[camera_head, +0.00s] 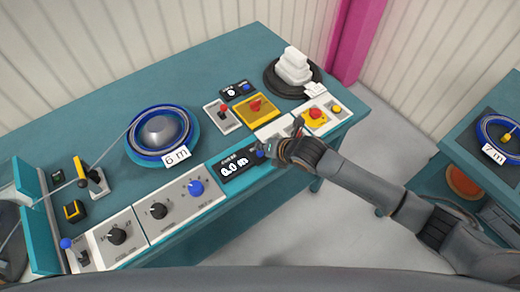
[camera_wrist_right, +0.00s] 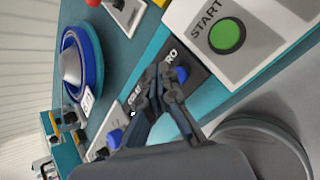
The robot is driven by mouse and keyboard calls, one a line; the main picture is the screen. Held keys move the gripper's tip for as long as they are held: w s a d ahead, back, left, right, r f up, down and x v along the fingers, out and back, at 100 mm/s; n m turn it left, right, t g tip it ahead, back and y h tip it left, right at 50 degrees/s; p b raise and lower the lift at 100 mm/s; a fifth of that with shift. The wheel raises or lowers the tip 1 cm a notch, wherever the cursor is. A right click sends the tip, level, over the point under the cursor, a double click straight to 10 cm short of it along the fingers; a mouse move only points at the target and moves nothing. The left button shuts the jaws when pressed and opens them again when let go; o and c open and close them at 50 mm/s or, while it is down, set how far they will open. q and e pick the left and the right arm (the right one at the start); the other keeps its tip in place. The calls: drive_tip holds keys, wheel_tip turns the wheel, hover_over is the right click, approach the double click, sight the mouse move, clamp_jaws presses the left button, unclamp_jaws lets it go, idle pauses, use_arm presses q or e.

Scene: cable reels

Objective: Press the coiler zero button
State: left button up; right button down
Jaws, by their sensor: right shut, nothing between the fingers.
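The coiler panel (camera_head: 236,173) at the table's front edge has a dark display reading 0.0 m. A blue button (camera_head: 261,154) sits at its right end. In the right wrist view the blue button (camera_wrist_right: 182,74) shows beside lettering ending in "RO", partly behind the fingers. My right gripper (camera_head: 271,149) is shut and empty, its fingertips right beside the blue button. In the right wrist view the fingertips (camera_wrist_right: 164,72) lie over the panel close to the button; I cannot tell whether they touch it. My left gripper is not in view.
A green START button (camera_wrist_right: 226,36) lies close by. A red emergency button (camera_head: 315,113) and a yellow switch plate (camera_head: 256,110) are near. A cable reel (camera_head: 159,132) tagged 6 m and another blue knob (camera_head: 196,188) stand to the left.

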sight(262, 155)
wheel_tip(262, 155, up, 5)
drive_tip(key=p, duration=0.4)
drive_tip(key=shift+p, duration=0.4)
idle(0.7)
